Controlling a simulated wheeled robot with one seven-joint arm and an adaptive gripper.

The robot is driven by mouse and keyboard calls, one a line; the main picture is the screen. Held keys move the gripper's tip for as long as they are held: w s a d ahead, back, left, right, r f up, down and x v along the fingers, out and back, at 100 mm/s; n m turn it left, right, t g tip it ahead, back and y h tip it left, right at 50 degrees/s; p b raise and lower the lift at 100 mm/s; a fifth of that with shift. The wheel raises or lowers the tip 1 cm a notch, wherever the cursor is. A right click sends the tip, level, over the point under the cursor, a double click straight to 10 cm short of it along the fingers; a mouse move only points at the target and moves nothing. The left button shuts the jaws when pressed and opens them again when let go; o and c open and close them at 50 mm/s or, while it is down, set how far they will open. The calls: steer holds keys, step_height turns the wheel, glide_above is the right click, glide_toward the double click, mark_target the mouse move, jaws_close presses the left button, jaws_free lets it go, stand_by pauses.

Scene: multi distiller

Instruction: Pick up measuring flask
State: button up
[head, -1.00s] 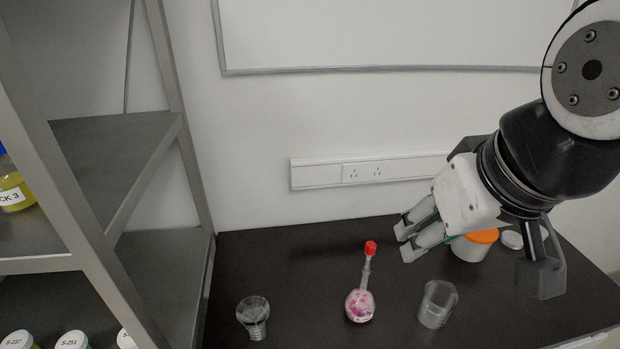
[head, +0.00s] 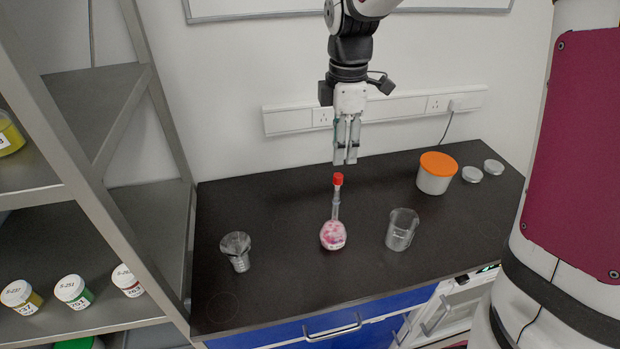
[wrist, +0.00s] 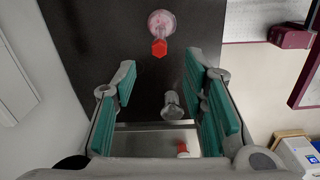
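The measuring flask (head: 333,234) stands upright on the dark bench. It has a round body with pink contents, a narrow neck and a red cap (head: 338,179). My gripper (head: 346,159) points down and appears just above the cap in the head view. It does not touch the flask. In the wrist view the flask (wrist: 161,22) shows at the top, beyond the tips of my gripper (wrist: 160,72). The two green-padded fingers are apart with nothing between them.
A glass beaker (head: 402,230) stands right of the flask and a small glass vessel (head: 237,250) left of it. A white tub with an orange lid (head: 437,172) and two small lids are at the back right. A metal shelf (head: 95,200) with several bottles borders the left.

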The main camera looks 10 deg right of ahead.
mark_target(337, 188)
steer(key=shift+w+f+n, duration=0.25)
steer(key=shift+f+n, duration=0.15)
steer(key=shift+f, duration=0.35)
step_height(337, 188, down, 13)
steer(key=shift+s+f+p, duration=0.15)
steer(key=shift+p, duration=0.95)
jaws_close()
